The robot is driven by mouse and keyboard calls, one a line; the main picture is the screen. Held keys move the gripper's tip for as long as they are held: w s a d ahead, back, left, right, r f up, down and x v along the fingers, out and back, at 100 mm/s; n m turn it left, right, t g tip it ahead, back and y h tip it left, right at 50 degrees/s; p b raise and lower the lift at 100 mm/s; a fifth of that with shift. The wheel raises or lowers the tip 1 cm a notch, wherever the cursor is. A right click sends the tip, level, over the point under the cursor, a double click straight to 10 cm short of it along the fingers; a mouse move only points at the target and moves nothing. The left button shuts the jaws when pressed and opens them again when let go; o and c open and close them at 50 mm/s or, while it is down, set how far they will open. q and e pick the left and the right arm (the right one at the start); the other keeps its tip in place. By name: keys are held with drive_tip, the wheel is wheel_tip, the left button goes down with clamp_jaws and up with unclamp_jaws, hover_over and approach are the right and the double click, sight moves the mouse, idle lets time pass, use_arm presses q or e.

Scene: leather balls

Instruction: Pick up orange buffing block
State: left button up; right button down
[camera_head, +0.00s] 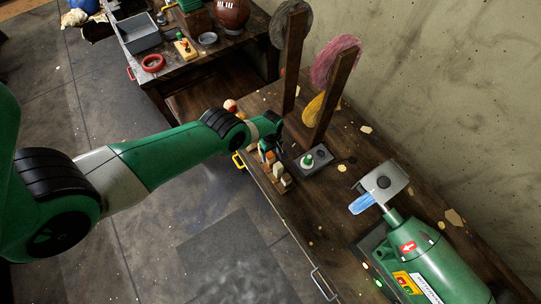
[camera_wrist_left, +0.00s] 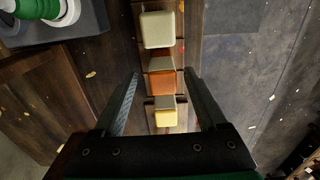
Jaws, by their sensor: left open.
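The orange buffing block (camera_wrist_left: 161,82) stands in a row with a cream block (camera_wrist_left: 157,30) and a yellow block (camera_wrist_left: 166,117) on a narrow wooden holder. In the left wrist view my left gripper (camera_wrist_left: 163,77) is open, its fingers on either side of the orange block with gaps on both sides. Nothing is held. In the head view my left gripper (camera_head: 268,148) is over the row at the workbench's near edge, and the orange block (camera_head: 270,157) is partly hidden beside it. My right gripper is not in view.
On the workbench (camera_head: 335,195), a dark grey base with a green-and-white knob (camera_head: 308,160) stands beside the row. Upright wooden posts (camera_head: 333,98) carry buffing wheels behind. A green machine (camera_head: 430,265) stands at lower right. Floor lies open left of the bench.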

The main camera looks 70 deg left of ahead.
use_arm(q)
drive_tip(key=f+b, duration=0.3)
drive_tip(key=f, duration=0.2)
drive_tip(key=shift+s+b, duration=0.2)
drive_tip(key=shift+b, duration=0.15)
drive_tip(key=shift+r, duration=0.2)
clamp_jaws()
